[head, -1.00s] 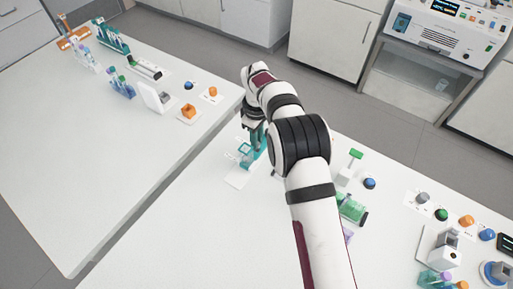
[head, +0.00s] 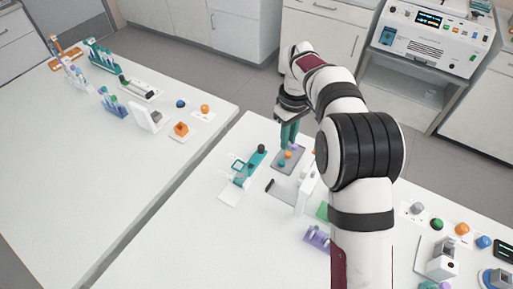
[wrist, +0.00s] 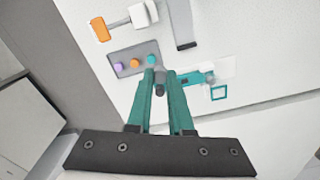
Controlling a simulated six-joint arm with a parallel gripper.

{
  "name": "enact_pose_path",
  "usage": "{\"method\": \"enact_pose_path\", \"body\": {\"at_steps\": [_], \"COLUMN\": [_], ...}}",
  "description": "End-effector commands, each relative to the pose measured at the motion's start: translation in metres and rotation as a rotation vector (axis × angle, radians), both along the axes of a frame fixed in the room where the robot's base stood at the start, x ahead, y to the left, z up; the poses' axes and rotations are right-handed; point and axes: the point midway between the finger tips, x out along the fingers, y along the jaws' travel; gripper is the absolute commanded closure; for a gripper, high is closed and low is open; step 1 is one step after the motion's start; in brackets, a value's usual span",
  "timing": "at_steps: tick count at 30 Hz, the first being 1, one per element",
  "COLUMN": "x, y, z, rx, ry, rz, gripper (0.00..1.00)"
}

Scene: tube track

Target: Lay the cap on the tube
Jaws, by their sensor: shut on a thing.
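My gripper (head: 289,138) points down over the grey tray with its two teal fingers close together. The fingers fill the middle of the wrist view (wrist: 161,76); what they hold is hard to make out. Purple (wrist: 119,66), orange (wrist: 135,62) and teal (wrist: 151,59) round pieces, cap-like, stand in a row on the tray (wrist: 112,57). The teal one appears beside the left fingertip. A teal holder (head: 245,174) with a dark round top (head: 261,148) stands left of the tray in the head view. I cannot tell for certain which piece is the tube.
A white upright block (head: 305,190) and a purple rack (head: 316,237) stand nearer the camera. Coloured knobs sit at right, including an orange one (head: 462,229). The left table (head: 80,190) has a clear front.

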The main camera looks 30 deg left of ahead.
Motion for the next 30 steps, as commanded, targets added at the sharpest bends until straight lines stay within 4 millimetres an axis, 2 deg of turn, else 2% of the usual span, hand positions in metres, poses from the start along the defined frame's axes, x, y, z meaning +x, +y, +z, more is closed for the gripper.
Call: {"method": "enact_pose_path", "body": {"at_steps": [1, 3, 6, 12, 18, 24, 27, 30], "x": [0.006, 0.009, 0.008, -0.006, -0.025, -0.044, -0.055, -0.057], "y": [-0.025, -0.061, -0.107, -0.172, -0.217, -0.247, -0.257, -0.256], "z": [0.016, 0.036, 0.061, 0.093, 0.112, 0.119, 0.113, 0.1], "rx": [0.002, 0.001, 0.002, 0.0, 0.0, -0.003, -0.005, -0.007], "ry": [-0.004, -0.004, -0.003, -0.002, -0.003, -0.001, 0.002, 0.003], "rz": [-0.086, -0.22, -0.395, -0.654, -0.832, -0.915, -0.864, -0.728], "gripper": [1.0, 1.0, 1.0, 1.0, 1.0, 1.0, 1.0, 1.0]}}
